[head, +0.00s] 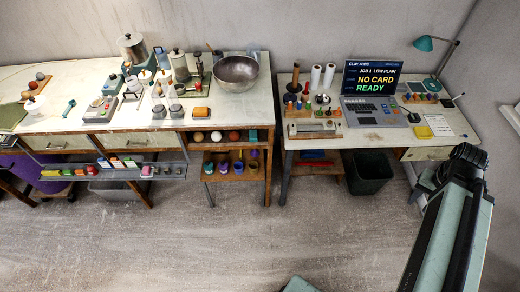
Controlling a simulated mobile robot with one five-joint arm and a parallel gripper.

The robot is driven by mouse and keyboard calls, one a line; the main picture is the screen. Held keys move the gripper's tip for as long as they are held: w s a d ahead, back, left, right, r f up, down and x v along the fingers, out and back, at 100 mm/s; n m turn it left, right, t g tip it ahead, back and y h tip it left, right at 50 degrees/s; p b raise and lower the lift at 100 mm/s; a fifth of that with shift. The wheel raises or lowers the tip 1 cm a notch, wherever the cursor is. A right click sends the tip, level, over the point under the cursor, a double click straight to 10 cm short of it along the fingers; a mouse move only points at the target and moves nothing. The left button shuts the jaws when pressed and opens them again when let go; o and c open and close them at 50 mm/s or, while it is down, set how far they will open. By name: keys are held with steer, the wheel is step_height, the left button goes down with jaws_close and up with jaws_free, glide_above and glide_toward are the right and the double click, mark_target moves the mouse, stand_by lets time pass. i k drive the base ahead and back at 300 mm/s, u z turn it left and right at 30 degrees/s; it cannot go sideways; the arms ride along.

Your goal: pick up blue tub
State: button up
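Several small tubs stand on the lower shelf of the left bench, under the row of coloured balls. The leftmost small tub (209,168) looks blue-teal, and a bluish-purple tub (223,167) is beside it. They are too small to tell for certain which is the blue tub. My arm rises at the right edge of the view, far to the right of these tubs. My gripper's fingers do not show.
The left bench (60,122) carries canisters, scales and a metal bowl (236,72). The right desk (345,139) holds a screen (372,77), a lamp (424,44) and tools. A dark bin (369,175) stands beneath it. The floor (220,240) in front is clear.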

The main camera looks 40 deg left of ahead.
mark_target(238, 168)
steer(key=u, duration=0.05)
steer(key=i, duration=2.4)
steer(key=u, duration=5.3)
steer(key=i, duration=1.05)
steer(key=z, duration=0.1)
